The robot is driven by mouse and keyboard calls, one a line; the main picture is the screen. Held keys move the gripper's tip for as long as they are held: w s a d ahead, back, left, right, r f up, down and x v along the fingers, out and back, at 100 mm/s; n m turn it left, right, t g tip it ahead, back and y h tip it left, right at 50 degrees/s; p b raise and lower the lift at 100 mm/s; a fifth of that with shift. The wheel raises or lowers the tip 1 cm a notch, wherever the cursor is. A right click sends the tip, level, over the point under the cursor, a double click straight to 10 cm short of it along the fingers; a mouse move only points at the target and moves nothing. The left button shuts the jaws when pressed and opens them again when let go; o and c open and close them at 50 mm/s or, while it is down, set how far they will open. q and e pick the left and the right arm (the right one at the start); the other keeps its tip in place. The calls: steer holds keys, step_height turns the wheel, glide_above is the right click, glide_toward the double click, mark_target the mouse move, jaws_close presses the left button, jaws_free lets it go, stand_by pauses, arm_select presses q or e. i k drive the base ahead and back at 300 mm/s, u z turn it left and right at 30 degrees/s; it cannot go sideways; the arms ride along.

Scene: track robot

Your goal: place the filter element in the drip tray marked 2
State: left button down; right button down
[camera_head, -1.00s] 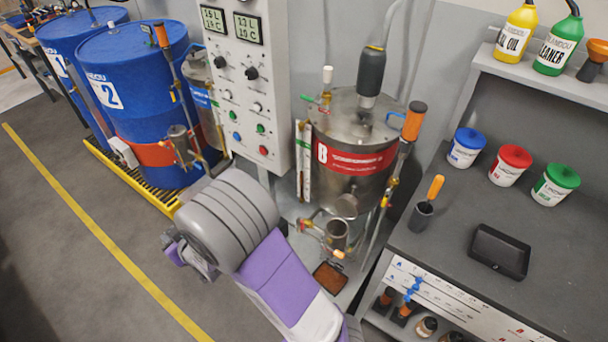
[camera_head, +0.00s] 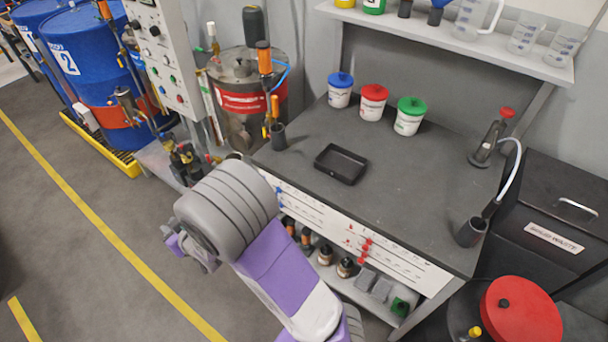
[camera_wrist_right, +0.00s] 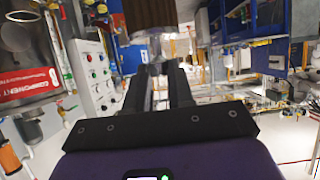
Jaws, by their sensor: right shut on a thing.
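In the right wrist view my right gripper (camera_wrist_right: 160,85) is shut on a dark brown, ribbed piece (camera_wrist_right: 152,14), which looks like the filter element. It rises past the top edge of the picture, so its upper part is cut off. In the head view my grey and purple arm reaches up from the bottom; its gripper and the held piece are hidden there. A shallow black tray (camera_head: 341,164) lies empty on the grey workbench; no number can be read on it. My left gripper is not in view.
The workbench (camera_head: 410,185) has three lidded tubs (camera_head: 373,103) behind the tray and a hand pump (camera_head: 490,140) at right. A red-lidded bin (camera_head: 520,315) stands at lower right. Blue drums (camera_head: 90,60) on a yellow pallet (camera_head: 100,145) stand at left. The floor at left is clear.

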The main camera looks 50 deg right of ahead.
mark_target(341, 166)
steer(key=k, duration=0.3)
steer(key=z, duration=0.75)
